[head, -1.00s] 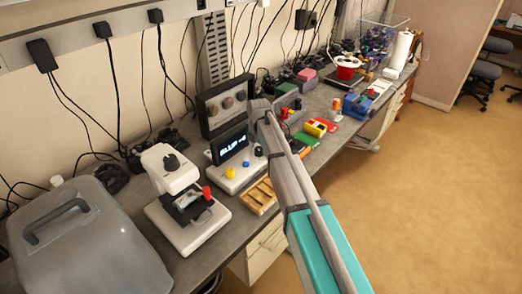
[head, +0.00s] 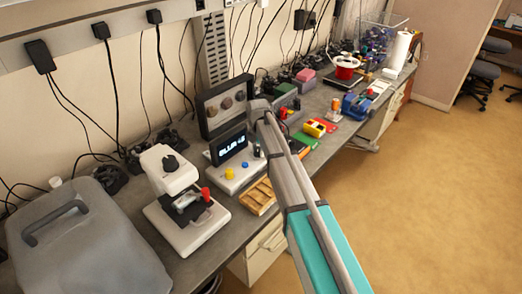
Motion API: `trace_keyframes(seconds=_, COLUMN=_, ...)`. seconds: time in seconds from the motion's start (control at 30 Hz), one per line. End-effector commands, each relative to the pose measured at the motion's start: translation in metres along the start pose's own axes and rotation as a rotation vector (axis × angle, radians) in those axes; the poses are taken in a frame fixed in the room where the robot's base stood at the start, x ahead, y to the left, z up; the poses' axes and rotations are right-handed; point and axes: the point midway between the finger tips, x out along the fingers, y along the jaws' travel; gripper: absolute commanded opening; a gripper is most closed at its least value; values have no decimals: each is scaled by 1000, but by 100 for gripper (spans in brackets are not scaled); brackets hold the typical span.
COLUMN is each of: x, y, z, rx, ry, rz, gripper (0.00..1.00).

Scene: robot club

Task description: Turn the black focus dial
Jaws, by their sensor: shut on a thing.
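The console (head: 222,181) has a lit display (head: 229,147) that reads BLUR with a small number, hard to read. The small black dial is at the console's right end, largely hidden by my gripper. My arm reaches in from the lower right, its end above this spot. My gripper (head: 257,151) is small and dark here, shut at the dial; its fingertips are not clear.
A white microscope (head: 185,225) with a black knob and a red knob stands left of the console. A grey case (head: 90,250) is at the near left. A wooden tray (head: 258,197) lies at the bench's front edge. Several coloured items line the bench to the right.

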Motion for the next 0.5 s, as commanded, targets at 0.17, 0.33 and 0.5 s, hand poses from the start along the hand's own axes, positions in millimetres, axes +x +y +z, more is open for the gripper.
trace_keyframes(seconds=0.17, x=0, y=-3, z=-3, rx=133, ry=5, rz=-6, gripper=5)
trace_keyframes(seconds=0.33, x=0, y=-3, z=-3, rx=289, ry=4, rz=-6, gripper=5)
trace_keyframes(seconds=0.5, x=0, y=-3, z=-3, rx=450, ry=4, rz=-7, gripper=5)
